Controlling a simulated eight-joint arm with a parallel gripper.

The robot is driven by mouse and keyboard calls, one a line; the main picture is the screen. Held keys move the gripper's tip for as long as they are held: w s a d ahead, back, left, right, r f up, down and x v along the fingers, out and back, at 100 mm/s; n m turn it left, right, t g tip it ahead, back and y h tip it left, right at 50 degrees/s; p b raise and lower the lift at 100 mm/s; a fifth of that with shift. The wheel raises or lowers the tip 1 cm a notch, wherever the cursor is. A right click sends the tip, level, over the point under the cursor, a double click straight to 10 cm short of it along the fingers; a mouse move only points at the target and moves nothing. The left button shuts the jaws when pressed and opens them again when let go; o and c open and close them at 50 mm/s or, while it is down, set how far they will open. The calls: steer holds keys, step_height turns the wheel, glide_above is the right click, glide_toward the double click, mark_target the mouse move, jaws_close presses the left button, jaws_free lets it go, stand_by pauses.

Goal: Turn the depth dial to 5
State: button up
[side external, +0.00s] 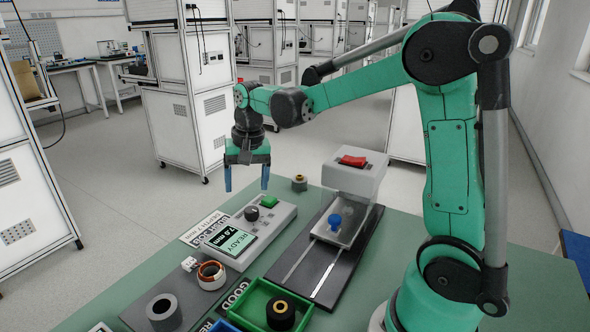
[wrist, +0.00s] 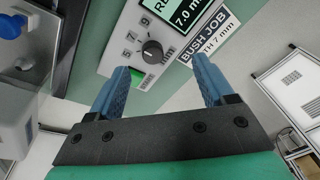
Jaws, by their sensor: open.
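The depth dial (wrist: 152,50) is a black round knob on a light grey control box (side external: 281,219), with small printed marks around it. In the side view the dial (side external: 251,213) sits between the display and a green button (side external: 269,201). The display (side external: 229,239) reads READY and 7.0 mm. It also shows in part in the wrist view (wrist: 178,14). My gripper (side external: 246,188) is open and empty, pointing down above the box, apart from the dial. I cannot read the dial's pointer clearly.
A sign (side external: 203,229) beside the box reads BUSH JOB and 7 mm. Right of the box stands a press with a clear guard, red switch (side external: 353,161) and blue knob (side external: 335,222). A green tray (side external: 252,304), a copper-wound stator (side external: 211,275) and a grey ring (side external: 163,311) are in front.

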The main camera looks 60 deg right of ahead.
mark_target(251, 209)
steer(key=w+d+f+m, duration=0.1)
steer(key=d+f+m+g, duration=0.1)
steer(key=f, duration=0.1)
steer(key=shift+w+d, duration=0.35)
steer(key=shift+d, duration=0.05)
steer(key=shift+d+f, duration=0.1)
steer(key=shift+f, duration=0.2)
steer(key=shift+w+f, duration=0.1)
steer(key=shift+f, duration=2.45)
jaws_close()
